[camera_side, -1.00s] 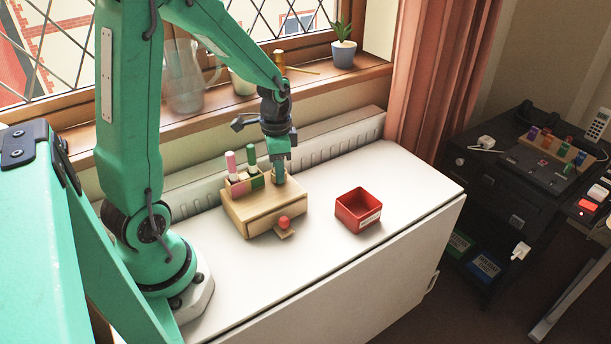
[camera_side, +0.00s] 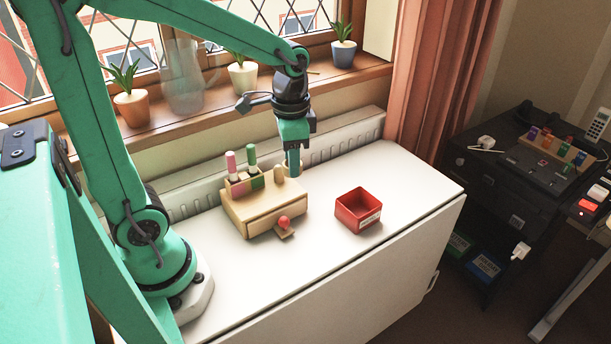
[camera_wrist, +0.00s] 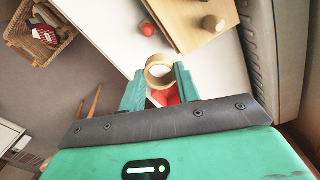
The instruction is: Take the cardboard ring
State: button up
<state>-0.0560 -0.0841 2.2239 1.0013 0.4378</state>
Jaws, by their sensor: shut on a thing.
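The cardboard ring (camera_wrist: 160,70) is a short tan tube gripped between the fingertips of my gripper (camera_wrist: 160,75) in the wrist view. In the side view my gripper (camera_side: 293,168) points down, shut on the ring, above the back right edge of a wooden drawer box (camera_side: 255,210). In that view the finger hides most of the ring.
The box carries a short wooden peg (camera_side: 279,174) and a holder with pink and green markers (camera_side: 243,182). A red ball (camera_side: 284,222) sits at its front. A red open tray (camera_side: 351,215) stands to the right. The white top around the tray is clear.

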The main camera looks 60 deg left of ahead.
jog(key=shift+s+d+r, duration=0.15)
jog(key=shift+d+r, duration=0.35)
jog(key=shift+d, duration=0.35)
